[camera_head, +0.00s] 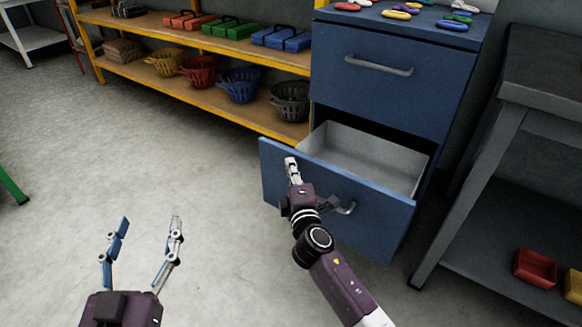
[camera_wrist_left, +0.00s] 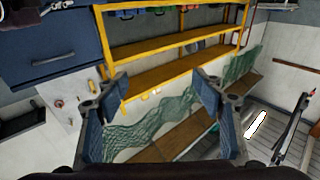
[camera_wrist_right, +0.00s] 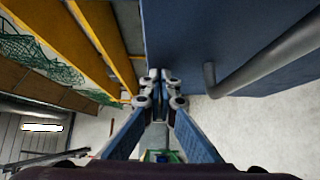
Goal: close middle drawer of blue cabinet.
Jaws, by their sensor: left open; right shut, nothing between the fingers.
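The blue cabinet (camera_head: 392,70) stands at the right of the head view. Its upper drawer is shut, with a grey bar handle (camera_head: 379,66). The drawer below it (camera_head: 375,211) is pulled out, and its pale grey empty inside shows. My right gripper (camera_head: 291,165) is shut and empty at the front panel of the open drawer, left of its handle (camera_head: 335,206). In the right wrist view the blue panel and handle (camera_wrist_right: 265,55) are close beside the fingers; I cannot tell if they touch. My left gripper (camera_head: 148,222) is open and empty over the floor.
A yellow-framed shelf (camera_head: 215,53) with baskets and toolboxes stands left of the cabinet. A grey table (camera_head: 545,90) with a red bin (camera_head: 535,268) on its lower shelf stands at the right. Small coloured items (camera_head: 402,12) lie on the cabinet top.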

